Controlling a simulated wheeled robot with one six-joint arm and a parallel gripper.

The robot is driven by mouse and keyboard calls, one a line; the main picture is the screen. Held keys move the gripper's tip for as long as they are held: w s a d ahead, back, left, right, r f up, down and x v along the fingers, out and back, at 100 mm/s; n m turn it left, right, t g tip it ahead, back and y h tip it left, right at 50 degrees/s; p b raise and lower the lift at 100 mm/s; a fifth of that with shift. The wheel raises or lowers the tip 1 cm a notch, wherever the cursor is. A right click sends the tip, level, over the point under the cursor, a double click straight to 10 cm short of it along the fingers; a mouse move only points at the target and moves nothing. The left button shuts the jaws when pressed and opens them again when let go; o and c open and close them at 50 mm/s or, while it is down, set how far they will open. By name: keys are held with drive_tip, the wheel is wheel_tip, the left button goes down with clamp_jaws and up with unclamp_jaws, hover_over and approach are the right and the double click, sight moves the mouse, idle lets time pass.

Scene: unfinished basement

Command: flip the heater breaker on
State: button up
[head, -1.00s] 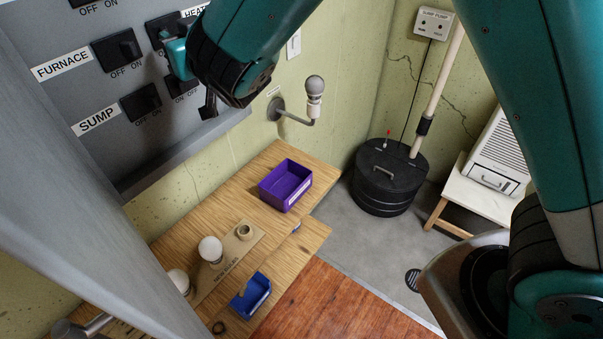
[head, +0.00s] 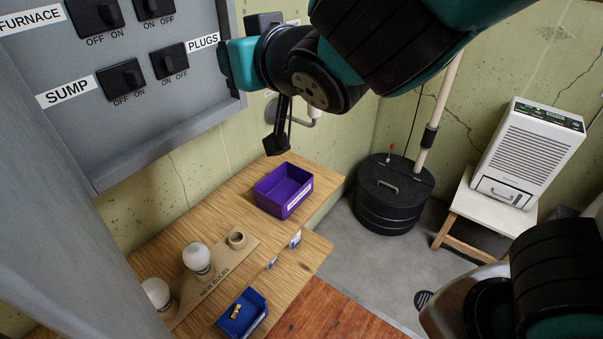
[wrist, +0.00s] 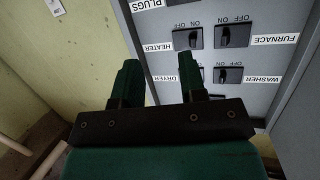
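The heater breaker (wrist: 187,39) is a black rocker switch on the grey panel (wrist: 205,58), beside the HEATER label (wrist: 158,48), which reads upside down in the wrist view. In the head view the heater breaker (head: 155,8) is cut by the top edge, right of the furnace breaker (head: 95,14). I cannot tell for certain which way its rocker leans. My gripper (wrist: 158,62) is open and empty, its two green fingers apart. One finger overlaps the dryer breaker in the wrist view. In the head view my gripper (head: 228,64) is at the panel's right edge, near the PLUGS label (head: 203,43).
The sump breaker (head: 121,79) and others sit close around. Below is a wooden bench (head: 150,232) with a purple bin (head: 284,190), bulbs (head: 197,258) and a blue bin (head: 243,314). A dehumidifier-like white unit (head: 530,150) is at right.

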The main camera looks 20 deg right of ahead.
drive_tip(key=s+d+f+g+b, duration=0.2)
drive_tip(key=s+f+g, duration=0.2)
drive_tip(key=f, duration=0.2)
drive_tip(key=s+d+f+g+h+b, duration=0.1)
drive_tip(key=s+d+f+g+b, duration=0.2)
drive_tip(key=f, duration=0.4)
drive_tip(key=shift+s+d+f+g, duration=0.15)
drive_tip(key=shift+s+f+g, duration=0.15)
drive_tip(key=shift+s+g, duration=0.4)
drive_tip(key=shift+s, duration=0.1)
